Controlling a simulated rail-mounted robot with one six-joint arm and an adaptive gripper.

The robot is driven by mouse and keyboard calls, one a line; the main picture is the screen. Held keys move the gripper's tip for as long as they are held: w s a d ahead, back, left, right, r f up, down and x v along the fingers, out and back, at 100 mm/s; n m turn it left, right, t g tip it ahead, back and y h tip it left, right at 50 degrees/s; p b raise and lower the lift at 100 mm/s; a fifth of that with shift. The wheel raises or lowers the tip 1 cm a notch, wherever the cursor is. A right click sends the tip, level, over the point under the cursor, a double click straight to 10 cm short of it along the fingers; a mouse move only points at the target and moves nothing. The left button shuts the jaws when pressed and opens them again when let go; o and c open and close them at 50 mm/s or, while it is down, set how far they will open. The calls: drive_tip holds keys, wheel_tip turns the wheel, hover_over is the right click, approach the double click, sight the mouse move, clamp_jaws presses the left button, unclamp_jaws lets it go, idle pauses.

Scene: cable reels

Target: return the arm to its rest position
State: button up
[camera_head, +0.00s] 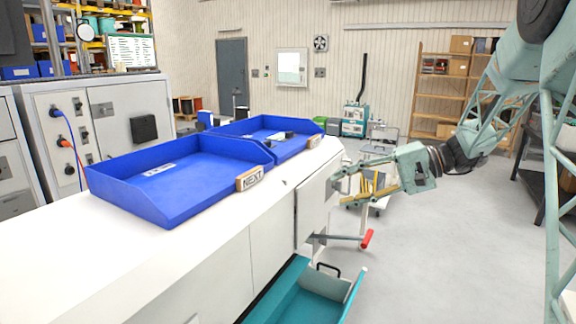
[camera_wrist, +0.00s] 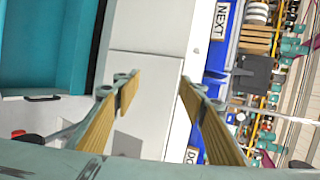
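My gripper (camera_head: 338,184) is at the end of my pale green arm (camera_head: 470,145), to the right of the white counter (camera_head: 225,232). Its fingers point left toward the counter's end, near a white panel there. I cannot tell the exact gap to that panel. In the wrist view my gripper (camera_wrist: 158,92) has its two yellow-padded fingers spread apart with nothing between them. The white cabinet face shows beyond them.
A teal drawer (camera_head: 300,298) stands open low at the counter's end, below my gripper. Two blue trays, near (camera_head: 130,200) and far (camera_head: 285,150), sit on the counter; the near one has a NEXT label. A red-tipped bar (camera_head: 367,239) sticks out below my gripper. Open floor lies right.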

drive_tip(key=s+a+r+n+g+h, duration=0.1)
drive_tip(key=s+a+r+h, duration=0.1)
drive_tip(key=s, duration=0.7)
drive_tip(key=s+a+r+g+h, duration=0.1)
drive_tip(key=s+r+h, duration=0.1)
drive_tip(key=s, duration=0.7)
drive_tip(key=s+a+r+n+h, duration=0.1)
drive_tip(key=s+a+h, duration=0.1)
drive_tip(key=s, duration=0.7)
drive_tip(key=s+d+t+h, duration=0.1)
drive_tip(key=s+d+h, duration=0.1)
drive_tip(key=s, duration=0.6)
drive_tip(key=s+d+t+h, duration=0.1)
drive_tip(key=s+d, duration=0.3)
drive_tip(key=s, duration=0.4)
drive_tip(key=s+d+n+t+h, duration=0.1)
drive_tip(key=s+d+h, duration=0.2)
drive_tip(key=s, duration=0.5)
drive_tip(key=shift+s+d+f+h, duration=0.15)
drive_tip(key=shift+d+f+h, duration=0.15)
drive_tip(key=shift+f+h, duration=0.25)
drive_tip(key=shift+r, duration=0.1)
